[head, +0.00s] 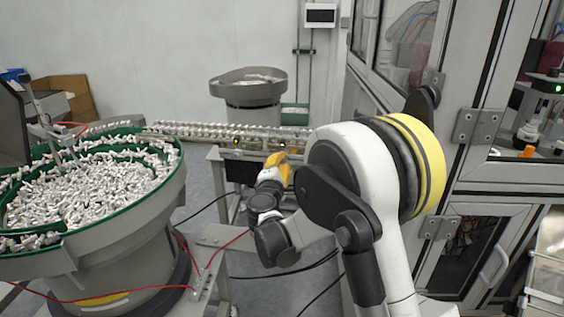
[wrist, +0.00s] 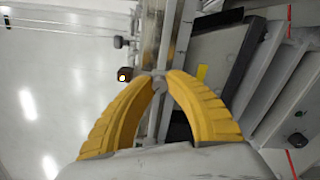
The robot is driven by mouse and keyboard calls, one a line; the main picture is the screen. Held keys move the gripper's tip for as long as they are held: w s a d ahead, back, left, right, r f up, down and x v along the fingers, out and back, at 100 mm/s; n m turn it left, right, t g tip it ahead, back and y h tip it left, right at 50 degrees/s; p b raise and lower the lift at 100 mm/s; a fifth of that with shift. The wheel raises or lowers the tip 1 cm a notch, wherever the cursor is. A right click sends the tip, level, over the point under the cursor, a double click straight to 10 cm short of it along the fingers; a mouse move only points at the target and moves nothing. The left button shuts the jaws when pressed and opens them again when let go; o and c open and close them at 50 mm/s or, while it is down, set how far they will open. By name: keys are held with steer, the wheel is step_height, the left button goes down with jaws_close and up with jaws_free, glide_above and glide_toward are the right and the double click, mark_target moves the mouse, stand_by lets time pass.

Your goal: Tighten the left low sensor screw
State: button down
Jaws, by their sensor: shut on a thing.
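My gripper (wrist: 160,77) has its two yellow fingers closed together at the tips around a small grey screw (wrist: 159,84), of which only a little shows between them. In the head view my gripper (head: 278,160) reaches up to the side of the linear feeder rail (head: 225,131), near the sensors. A small dark sensor with a lit orange lamp (wrist: 124,74) sits just left of the fingertips in the wrist view. In the head view two such lamps show below the rail, one at left (head: 235,141) and one at right (head: 282,145). The screw is hidden there.
A large bowl feeder (head: 130,225) full of white parts stands at left. A second bowl feeder (head: 248,78) stands behind the rail. A grey machine cabinet (head: 470,120) fills the right side. Red and black cables cross the floor and low frame.

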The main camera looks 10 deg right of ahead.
steer(key=m, duration=0.5)
steer(key=shift+m, duration=0.4)
steer(key=m, duration=0.4)
steer(key=shift+m, duration=0.3)
steer(key=c, duration=1.3)
jaws_free()
steer(key=v, duration=1.2)
